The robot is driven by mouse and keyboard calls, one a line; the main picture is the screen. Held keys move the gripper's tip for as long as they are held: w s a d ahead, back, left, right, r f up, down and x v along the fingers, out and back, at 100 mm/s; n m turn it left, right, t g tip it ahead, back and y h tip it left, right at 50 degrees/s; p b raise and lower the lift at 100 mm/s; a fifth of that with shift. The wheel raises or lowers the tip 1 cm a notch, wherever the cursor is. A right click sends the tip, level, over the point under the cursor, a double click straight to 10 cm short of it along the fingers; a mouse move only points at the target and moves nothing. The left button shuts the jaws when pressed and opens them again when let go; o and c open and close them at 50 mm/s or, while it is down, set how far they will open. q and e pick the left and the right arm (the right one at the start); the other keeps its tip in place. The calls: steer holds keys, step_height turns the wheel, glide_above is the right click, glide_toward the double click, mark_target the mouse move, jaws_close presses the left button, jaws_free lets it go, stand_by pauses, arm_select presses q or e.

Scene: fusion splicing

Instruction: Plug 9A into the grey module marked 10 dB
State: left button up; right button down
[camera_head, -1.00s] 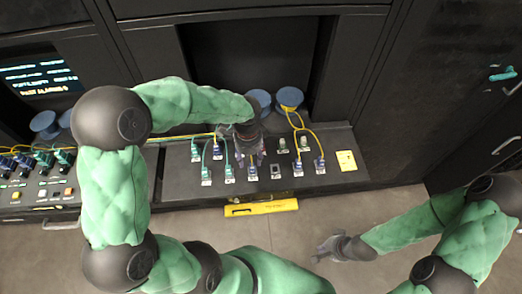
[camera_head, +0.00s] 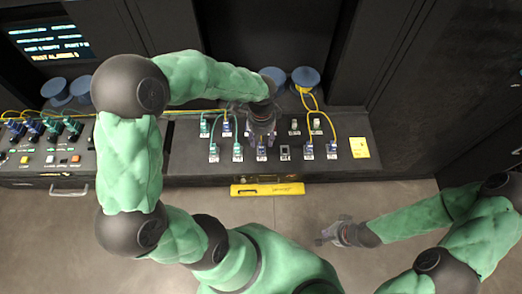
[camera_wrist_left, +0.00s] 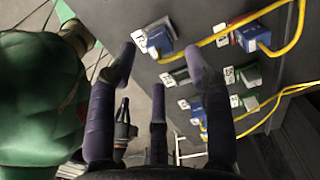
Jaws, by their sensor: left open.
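My left gripper (camera_head: 262,132) is open over the middle of the dark panel, with its fingers pointing down around the row of connectors. Small grey-green modules (camera_wrist_left: 248,76) sit in the panel, and two show behind right of the gripper in the head view (camera_head: 317,124). I cannot read 9A or 10 dB. My right gripper (camera_head: 329,232) hangs open and empty over the floor.
Several labelled connectors (camera_head: 214,152) with green cables stand left of the gripper. Blue spools (camera_head: 305,77) stand behind, with yellow cable. A yellow note (camera_head: 358,147) lies at the panel's right, a yellow bar (camera_head: 267,190) along its front edge. A screen (camera_head: 50,38) is at left.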

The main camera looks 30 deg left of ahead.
mark_target(262, 145)
arm_select(q)
step_height(262, 145, down, 6)
steer(key=b, duration=0.3)
steer(key=shift+r, duration=0.1)
stand_by(1.2)
jaws_close()
steer(key=shift+r, duration=0.2)
steer(key=shift+r+p, duration=2.45)
steer(key=shift+r, duration=0.4)
